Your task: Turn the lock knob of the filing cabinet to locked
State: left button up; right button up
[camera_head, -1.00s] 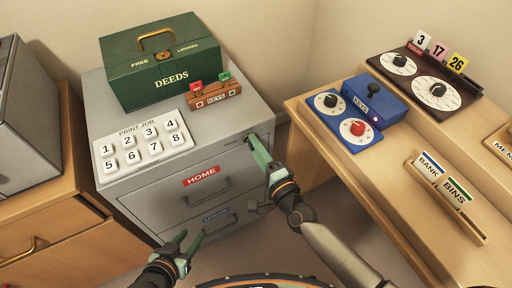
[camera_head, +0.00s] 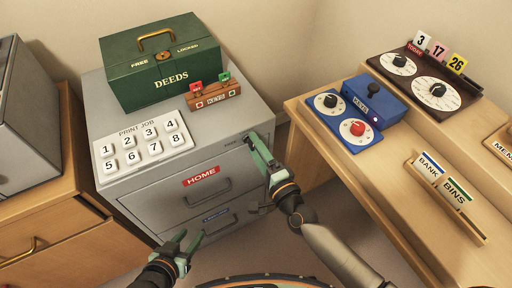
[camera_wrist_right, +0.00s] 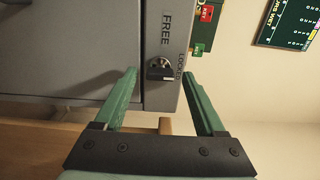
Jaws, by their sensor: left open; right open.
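The grey filing cabinet (camera_head: 135,198) stands in the middle of the head view. Its lock knob (camera_wrist_right: 160,70) shows in the right wrist view on the cabinet's front, a dark bar on a silver disc. The word FREE is printed above it and LOCKED to its right; I cannot tell clearly which the knob points to. My right gripper (camera_head: 259,146) is at the cabinet's upper right front corner. In the wrist view its open green fingers (camera_wrist_right: 160,74) lie on either side of the knob, without visible contact. My left gripper (camera_head: 186,243) is open and empty, low in front of the cabinet.
On the cabinet stand a green DEEDS box (camera_head: 165,75), a KEYS rack (camera_head: 214,96) and a numbered button panel (camera_head: 120,160). The HOME drawer handle (camera_head: 212,191) juts out below. A wooden desk (camera_head: 370,175) with blue dial box (camera_head: 345,125) is at right.

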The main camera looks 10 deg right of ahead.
pick_arm(q)
jog(key=shift+d+r+p, duration=0.1)
jog(key=shift+r+p, duration=0.05)
jog(key=shift+p, duration=0.15)
pick_arm(e)
jog(key=v, duration=1.2)
jog(key=shift+s, duration=0.15)
pick_arm(q)
jog(key=shift+s, duration=0.1)
pick_arm(e)
jog(key=s+d+f+n+g+h, duration=0.45)
jog(key=s+f+n+g, duration=0.4)
jog(key=n, duration=0.75)
pick_arm(q)
jog(key=s+a+r+p, duration=0.1)
jog(key=a+r+p, duration=0.2)
jog(key=r+p, duration=1)
jog(key=shift+s+n+y+p, duration=0.2)
jog(key=shift+n+y+p, duration=0.2)
jog(key=shift+p, duration=1.65)
pick_arm(e)
jog(key=d+r+t, duration=0.1)
jog(key=d+r, duration=0.2)
jog(key=r, duration=0.8)
jog(key=shift+r, duration=0.25)
jog(key=shift+w, duration=0.15)
